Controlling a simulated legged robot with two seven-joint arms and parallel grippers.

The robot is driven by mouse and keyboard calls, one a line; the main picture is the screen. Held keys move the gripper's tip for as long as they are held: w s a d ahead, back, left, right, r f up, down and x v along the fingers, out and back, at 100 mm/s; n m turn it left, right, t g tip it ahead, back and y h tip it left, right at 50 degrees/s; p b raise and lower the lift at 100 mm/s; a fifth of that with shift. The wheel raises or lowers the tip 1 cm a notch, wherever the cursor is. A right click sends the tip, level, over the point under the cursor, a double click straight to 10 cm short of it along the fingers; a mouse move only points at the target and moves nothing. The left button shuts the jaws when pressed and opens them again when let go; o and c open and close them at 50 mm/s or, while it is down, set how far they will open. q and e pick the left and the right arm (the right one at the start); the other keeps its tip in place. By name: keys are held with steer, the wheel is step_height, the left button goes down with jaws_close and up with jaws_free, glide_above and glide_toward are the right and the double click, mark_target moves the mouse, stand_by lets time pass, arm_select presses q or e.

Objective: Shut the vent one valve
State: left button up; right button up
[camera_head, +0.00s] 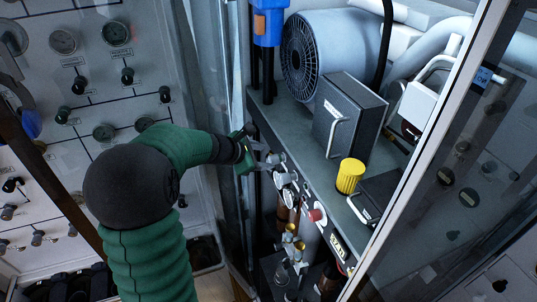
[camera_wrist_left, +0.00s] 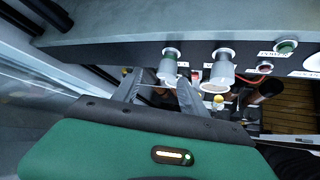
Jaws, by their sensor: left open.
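Two pale grey valve knobs stick out from the front panel of the bench unit in the left wrist view, a left knob (camera_wrist_left: 168,66) and a right knob (camera_wrist_left: 217,75). Their labels are too small to read, so I cannot tell which is vent one. My left gripper (camera_head: 263,164) is open at the panel's left end. In the left wrist view, its fingers (camera_wrist_left: 160,88) point at the left knob, which shows between and just beyond the tips. I cannot tell whether they touch it. My right gripper is not in view.
A green button (camera_wrist_left: 287,46) and a red one (camera_wrist_left: 265,68) are to the right on the panel. A yellow knob (camera_head: 350,175), a black box (camera_head: 349,115) and a finned motor (camera_head: 330,50) stand on top. A glass door frame (camera_head: 430,150) is at right.

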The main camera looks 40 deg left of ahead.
mark_target(271, 159)
arm_select(q)
steer(key=w+f, duration=0.1)
steer(key=w+d, duration=0.1)
steer(key=shift+w+f, duration=0.3)
steer(key=shift+f, duration=0.1)
steer(key=shift+w+d+r, duration=0.1)
steer(key=shift+w+d, duration=0.1)
steer(key=shift+d, duration=0.7)
steer(key=shift+c, duration=0.7)
steer(key=shift+a, duration=0.25)
steer(key=shift+c, duration=1.2)
steer(key=shift+a+f, duration=0.25)
steer(key=shift+a, duration=0.3)
steer(key=c, duration=0.5)
steer(key=shift+a, duration=0.1)
jaws_close()
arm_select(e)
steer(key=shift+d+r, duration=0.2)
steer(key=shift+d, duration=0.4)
arm_select(q)
steer(key=shift+d, duration=0.25)
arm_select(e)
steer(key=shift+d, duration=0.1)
